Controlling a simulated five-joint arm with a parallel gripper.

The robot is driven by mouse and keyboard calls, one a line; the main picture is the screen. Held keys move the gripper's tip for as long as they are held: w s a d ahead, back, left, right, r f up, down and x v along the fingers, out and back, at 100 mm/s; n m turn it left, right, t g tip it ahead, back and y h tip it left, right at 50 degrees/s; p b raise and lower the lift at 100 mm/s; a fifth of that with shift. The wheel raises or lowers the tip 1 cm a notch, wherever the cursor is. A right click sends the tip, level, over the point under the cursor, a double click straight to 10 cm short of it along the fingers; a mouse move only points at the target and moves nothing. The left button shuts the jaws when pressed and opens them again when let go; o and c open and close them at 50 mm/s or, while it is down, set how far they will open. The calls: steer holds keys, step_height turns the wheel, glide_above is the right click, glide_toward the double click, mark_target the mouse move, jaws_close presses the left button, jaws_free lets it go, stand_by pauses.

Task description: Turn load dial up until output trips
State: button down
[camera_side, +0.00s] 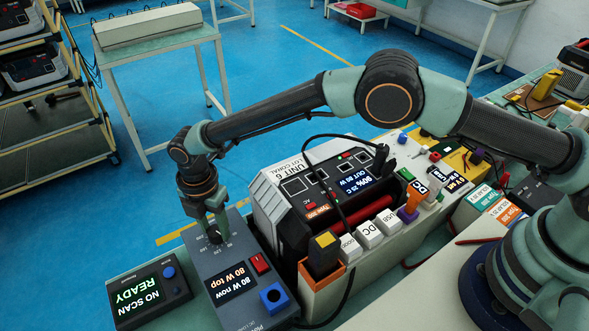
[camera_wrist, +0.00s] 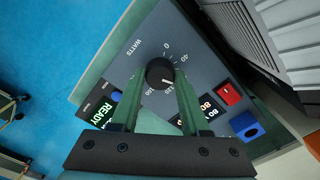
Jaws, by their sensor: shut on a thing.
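The grey load box (camera_side: 233,262) stands left of the power station (camera_side: 310,190). Its round black load dial (camera_wrist: 160,73) has a watt scale around it; 0, 40 and 160 are legible. A white pointer mark shows on the dial's lower right. My gripper (camera_wrist: 157,80) points down with its two green fingers closed on the dial. In the side view my gripper (camera_side: 213,226) covers most of the dial. The load box's screen (camera_side: 231,283) reads 80 W now and 80 W top. The power station's screen (camera_side: 351,184) reads 80% 25 C, OUT 80 W.
A red switch (camera_side: 260,264) and a blue socket (camera_side: 274,298) sit beside the load screen. A scanner box (camera_side: 149,293) left of it reads NO SCAN READY.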

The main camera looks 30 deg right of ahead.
mark_target(215, 230)
steer(key=m, duration=0.4)
steer(key=shift+m, duration=0.3)
steer(key=shift+c, duration=2)
jaws_free()
steer(key=shift+r, duration=0.1)
step_height(215, 230, up, 12)
